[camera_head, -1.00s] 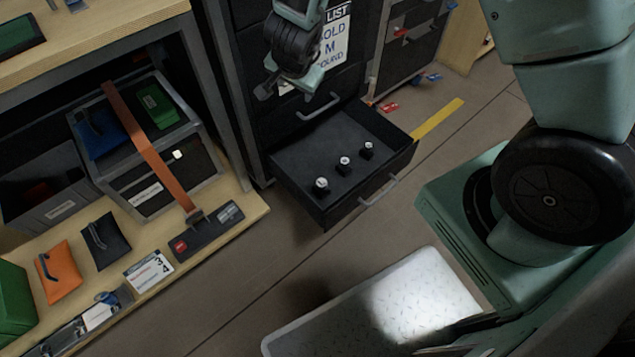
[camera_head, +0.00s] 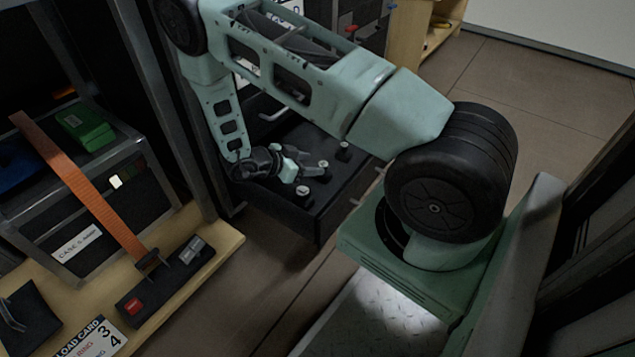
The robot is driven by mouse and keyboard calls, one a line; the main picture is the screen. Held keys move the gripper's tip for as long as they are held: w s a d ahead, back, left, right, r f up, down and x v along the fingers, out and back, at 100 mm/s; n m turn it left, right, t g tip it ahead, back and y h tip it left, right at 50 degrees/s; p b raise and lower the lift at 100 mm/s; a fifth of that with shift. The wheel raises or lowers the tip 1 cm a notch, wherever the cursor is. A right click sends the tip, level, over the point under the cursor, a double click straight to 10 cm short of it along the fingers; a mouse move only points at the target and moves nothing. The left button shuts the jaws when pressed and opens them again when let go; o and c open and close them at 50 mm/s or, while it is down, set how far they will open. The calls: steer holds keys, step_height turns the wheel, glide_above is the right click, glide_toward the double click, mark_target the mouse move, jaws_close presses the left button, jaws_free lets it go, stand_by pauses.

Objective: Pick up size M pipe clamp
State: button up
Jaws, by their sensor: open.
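An open dark drawer (camera_head: 325,220) holds three small black pipe clamps with pale round tops, standing in a row. The front clamp (camera_head: 303,196) is below my gripper in the picture, the middle clamp (camera_head: 323,168) is close to the fingertips, and the back clamp (camera_head: 343,151) is farther off. No size marks can be read on them, so I cannot tell which is size M. My gripper (camera_head: 306,171) is open, low in the drawer and pointing right toward the middle clamp. I cannot tell whether it touches it. My arm hides part of the drawer.
A wooden shelf edge (camera_head: 215,247) is at the left, with a strapped case (camera_head: 75,235), an orange strap (camera_head: 90,185) and a dark box with a red label (camera_head: 165,285). The drawer cabinet stands behind my arm. Open floor (camera_head: 530,95) lies at the upper right.

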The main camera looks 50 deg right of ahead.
mark_target(325, 167)
steer(key=shift+s+d+f+b, duration=0.1)
steer(key=shift+d+f+b, duration=0.3)
steer(key=shift+f+b, duration=0.25)
steer(key=b+x, duration=0.3)
steer(key=x, duration=0.2)
steer(key=shift+d+f, duration=0.2)
steer(key=shift+f, duration=0.15)
steer(key=shift+s+d, duration=0.2)
steer(key=shift+d, duration=0.2)
steer(key=c, duration=1.2)
